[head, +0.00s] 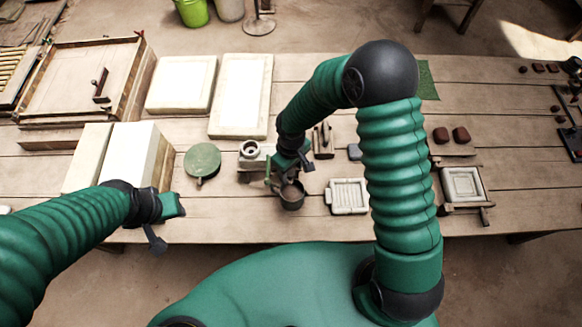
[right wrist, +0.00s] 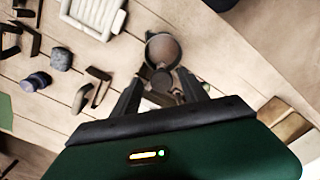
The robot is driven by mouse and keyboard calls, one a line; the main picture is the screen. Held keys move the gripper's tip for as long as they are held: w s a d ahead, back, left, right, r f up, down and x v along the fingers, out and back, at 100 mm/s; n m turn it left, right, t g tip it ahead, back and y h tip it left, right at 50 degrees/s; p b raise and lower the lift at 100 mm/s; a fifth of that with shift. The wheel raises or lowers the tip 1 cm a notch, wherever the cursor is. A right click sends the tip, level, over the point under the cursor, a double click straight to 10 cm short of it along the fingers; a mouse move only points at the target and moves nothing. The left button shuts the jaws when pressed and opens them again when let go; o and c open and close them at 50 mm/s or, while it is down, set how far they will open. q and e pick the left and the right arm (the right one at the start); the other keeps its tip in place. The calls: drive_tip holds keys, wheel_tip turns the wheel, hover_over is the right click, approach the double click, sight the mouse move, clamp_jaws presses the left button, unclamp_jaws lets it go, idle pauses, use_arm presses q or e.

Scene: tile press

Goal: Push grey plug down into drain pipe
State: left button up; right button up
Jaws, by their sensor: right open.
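A pale block with an upright round pipe mouth (head: 250,149) stands mid-table in the head view. Its mouth has a grey centre, but I cannot tell whether that is the plug or a shadow. My right gripper (head: 293,172) is just right of this block, pointing down. In the right wrist view its two dark fingers (right wrist: 161,85) are spread. A dark round cup (head: 291,196) lies past their tips, and it also shows in the right wrist view (right wrist: 162,50). My left gripper (head: 164,218) hangs near the front edge at left, and its jaw opening is unclear.
A white ribbed tray (head: 348,196) and a grey rounded lump (head: 354,152) lie to the right. A green round disc (head: 202,161) is left of the pipe block. Pale slabs (head: 240,97) lie behind. Bare planks show in front of the disc.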

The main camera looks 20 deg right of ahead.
drive_tip(key=shift+s, duration=0.1)
drive_tip(key=shift+a, duration=0.1)
drive_tip(key=shift+w+a+f, duration=0.15)
drive_tip(key=shift+w, duration=0.15)
drive_tip(key=shift+c, duration=2.6)
clamp_jaws()
use_arm(q)
drive_tip(key=shift+w+a+f, duration=0.15)
drive_tip(key=shift+a, duration=0.1)
use_arm(e)
drive_tip(key=shift+s, duration=0.15)
